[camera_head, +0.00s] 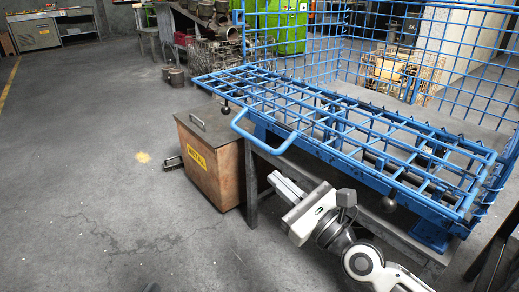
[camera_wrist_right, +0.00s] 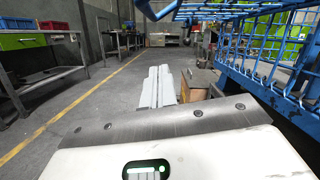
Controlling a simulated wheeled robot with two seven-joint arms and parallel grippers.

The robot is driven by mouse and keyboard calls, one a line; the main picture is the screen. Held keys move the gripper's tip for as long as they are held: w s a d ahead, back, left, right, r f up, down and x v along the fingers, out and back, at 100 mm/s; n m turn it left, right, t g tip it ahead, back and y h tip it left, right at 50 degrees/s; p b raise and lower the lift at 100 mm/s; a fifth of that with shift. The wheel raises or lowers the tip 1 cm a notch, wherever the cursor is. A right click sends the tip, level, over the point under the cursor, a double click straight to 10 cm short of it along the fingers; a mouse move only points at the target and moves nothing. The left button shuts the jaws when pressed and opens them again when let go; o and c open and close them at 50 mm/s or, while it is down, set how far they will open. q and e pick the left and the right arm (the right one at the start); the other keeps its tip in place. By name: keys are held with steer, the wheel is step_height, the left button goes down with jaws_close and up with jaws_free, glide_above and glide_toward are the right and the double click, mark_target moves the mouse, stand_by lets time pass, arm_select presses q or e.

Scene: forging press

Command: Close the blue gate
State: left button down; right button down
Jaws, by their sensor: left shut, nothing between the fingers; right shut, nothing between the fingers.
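The blue gate (camera_head: 345,125) is a wire-mesh panel that lies folded out almost flat above a dark metal table. Its looped blue handle (camera_head: 265,135) sticks out from the near long edge, toward the left end. In the right wrist view, blue bars of the gate (camera_wrist_right: 225,10) cross the top. My right gripper (camera_head: 285,188) is shut and empty, below and in front of the handle and apart from it. Its closed fingers (camera_wrist_right: 158,88) show in the right wrist view, with nothing between them. My left gripper is not seen.
Upright blue mesh walls (camera_head: 375,45) stand behind the gate. A brown box marked METAL (camera_head: 212,165) stands on the floor left of the table (camera_head: 252,180). Open grey floor lies to the left. A workbench (camera_wrist_right: 35,60) stands far left in the right wrist view.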

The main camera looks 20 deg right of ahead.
arm_select(q)
steer(key=shift+a+f+m+g+y+p, duration=0.35)
steer(key=shift+f+m+y+p, duration=0.25)
steer(key=shift+p, duration=0.75)
arm_select(e)
steer(key=w+a+r, duration=0.3)
steer(key=w+r, duration=0.1)
steer(key=r, duration=0.1)
steer(key=shift+w, duration=0.2)
arm_select(q)
steer(key=shift+r, duration=0.1)
arm_select(e)
steer(key=shift+r, duration=0.1)
